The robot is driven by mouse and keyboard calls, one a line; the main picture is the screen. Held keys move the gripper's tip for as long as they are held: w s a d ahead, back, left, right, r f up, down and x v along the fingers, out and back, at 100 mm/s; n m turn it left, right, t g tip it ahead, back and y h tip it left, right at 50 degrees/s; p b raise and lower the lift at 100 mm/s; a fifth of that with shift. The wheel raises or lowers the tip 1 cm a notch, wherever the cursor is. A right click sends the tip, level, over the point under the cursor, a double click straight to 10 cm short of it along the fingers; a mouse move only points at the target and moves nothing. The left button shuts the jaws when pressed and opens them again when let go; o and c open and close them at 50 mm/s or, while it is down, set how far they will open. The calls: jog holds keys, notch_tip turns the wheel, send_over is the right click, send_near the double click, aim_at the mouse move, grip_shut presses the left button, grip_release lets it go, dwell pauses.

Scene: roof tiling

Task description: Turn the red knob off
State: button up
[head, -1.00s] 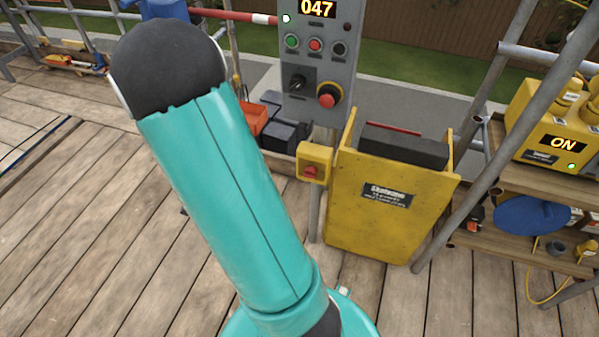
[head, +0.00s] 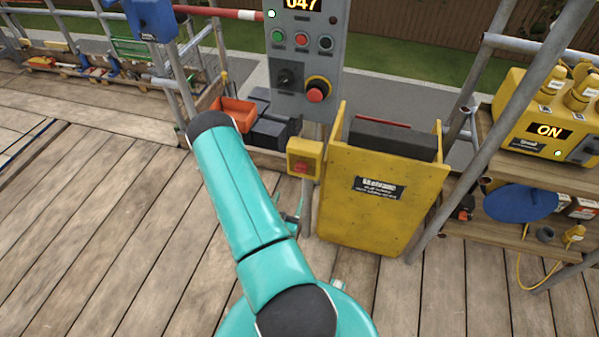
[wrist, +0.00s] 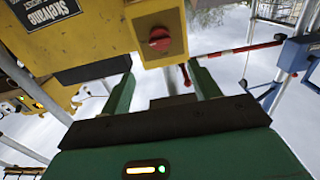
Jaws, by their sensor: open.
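The red knob (head: 302,169) is on the front of a small yellow switch box (head: 292,150), left of the yellow hoist bin. In the wrist view, which looks upside down, the red knob (wrist: 159,39) has a ridge lying roughly across it. My gripper (wrist: 164,75) is open in the wrist view, its two green fingers apart with nothing held between them. The knob shows just beyond the gap, apart from both fingers. In the head view the gripper is mostly hidden behind my teal arm.
The yellow bin (head: 375,215) stands right of the switch box. A grey control panel (head: 303,60) with buttons and a red emergency button rises behind. A yellow power unit (head: 550,115) reading ON is on the right shelf. Scaffold poles slant on the right. The plank deck at left is clear.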

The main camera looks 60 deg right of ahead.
aim_at(300, 172)
jog(key=d, duration=0.4)
jog(key=w+d, duration=0.1)
jog(key=d, duration=0.3)
jog(key=w+d, duration=0.1)
jog(key=d, duration=0.4)
jog(key=c, duration=1)
